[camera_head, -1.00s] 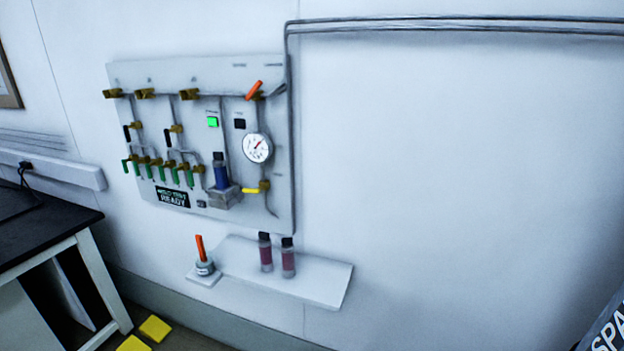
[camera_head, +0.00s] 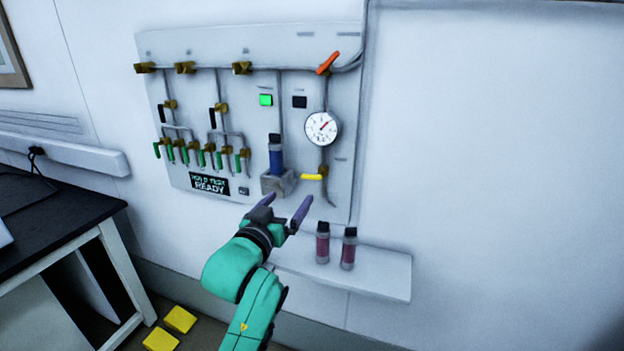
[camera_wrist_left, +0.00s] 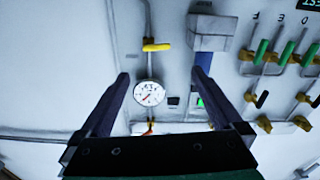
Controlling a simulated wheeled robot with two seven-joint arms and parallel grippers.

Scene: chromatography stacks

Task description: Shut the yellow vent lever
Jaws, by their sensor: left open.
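The yellow vent lever (camera_head: 312,177) sits on a brass valve low on the right side of the wall panel, below the round gauge. It lies roughly level, pointing left from the valve. In the left wrist view, the yellow lever (camera_wrist_left: 158,47) shows beyond and between the fingers, clear of both. My left gripper (camera_head: 284,207) is open and empty, in front of the panel and just below the lever in the head view. Its two fingers also show in the left wrist view (camera_wrist_left: 153,84). My right gripper is not in view.
A gauge (camera_head: 321,128) and an orange lever (camera_head: 328,62) sit above the vent lever. A blue-filled bottle (camera_head: 275,158) stands in a grey holder left of it. Two red-filled vials (camera_head: 322,243) stand on the shelf (camera_head: 385,272) below. Wall to the right is clear.

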